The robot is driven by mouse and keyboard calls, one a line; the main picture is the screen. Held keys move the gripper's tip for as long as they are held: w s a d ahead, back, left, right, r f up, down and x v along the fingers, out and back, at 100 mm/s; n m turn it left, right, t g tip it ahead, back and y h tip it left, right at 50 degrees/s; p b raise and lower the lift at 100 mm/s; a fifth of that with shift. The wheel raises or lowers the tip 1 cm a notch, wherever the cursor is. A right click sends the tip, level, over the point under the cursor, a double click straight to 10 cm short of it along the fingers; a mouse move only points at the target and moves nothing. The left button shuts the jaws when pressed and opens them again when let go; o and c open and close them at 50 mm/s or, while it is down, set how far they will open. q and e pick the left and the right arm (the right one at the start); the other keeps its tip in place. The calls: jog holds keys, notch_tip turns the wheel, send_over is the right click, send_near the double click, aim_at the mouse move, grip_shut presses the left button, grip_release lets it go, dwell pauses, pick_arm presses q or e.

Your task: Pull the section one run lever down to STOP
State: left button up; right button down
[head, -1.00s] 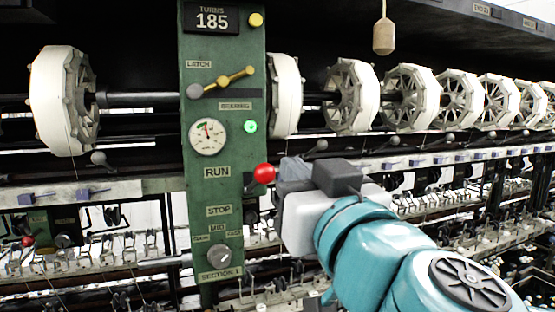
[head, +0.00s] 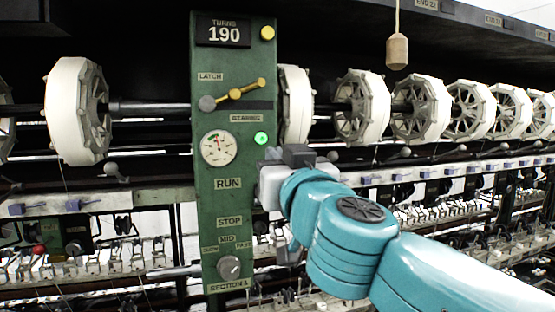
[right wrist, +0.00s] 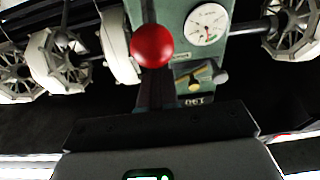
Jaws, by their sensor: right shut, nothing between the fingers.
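The green section one panel (head: 205,120) stands upright in the head view, with a RUN label (head: 228,183) above a STOP label (head: 229,222). My right gripper (head: 268,178) is shut and empty at the panel's right edge, about level with RUN. It hides the run lever in the head view. In the right wrist view the lever's red ball knob (right wrist: 153,46) shows just beyond the dark gripper body (right wrist: 160,125), apart from it in the picture. Whether they touch cannot be told. My left gripper is not in view.
White reels (head: 362,107) line the shaft on both sides of the panel. The panel also carries a gauge (head: 218,148), a brass latch lever (head: 240,91), a lit green lamp (head: 261,138) and a lower dial (head: 229,267). A wooden pull (head: 397,51) hangs at upper right.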

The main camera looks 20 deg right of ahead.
jog(key=shift+s+r, duration=0.1)
jog(key=shift+s, duration=0.2)
jog(key=shift+w+a+f, duration=0.15)
jog(key=shift+w+f, duration=0.3)
jog(key=shift+w, duration=0.2)
jog(key=shift+f, duration=0.2)
jog(key=shift+s+r, duration=0.1)
jog(key=shift+s, duration=0.45)
jog(key=shift+w+f, duration=0.2)
jog(key=shift+w, duration=0.15)
jog(key=shift+s+f+b, duration=0.3)
jog(key=shift+f+b, duration=0.15)
jog(key=shift+b, duration=0.15)
jog(key=shift+s+f+b, duration=0.2)
jog(key=shift+f+b, duration=0.15)
jog(key=shift+f, duration=0.2)
jog(key=shift+s+f+b, duration=0.2)
jog(key=shift+f+b, duration=0.15)
jog(key=shift+f, duration=0.3)
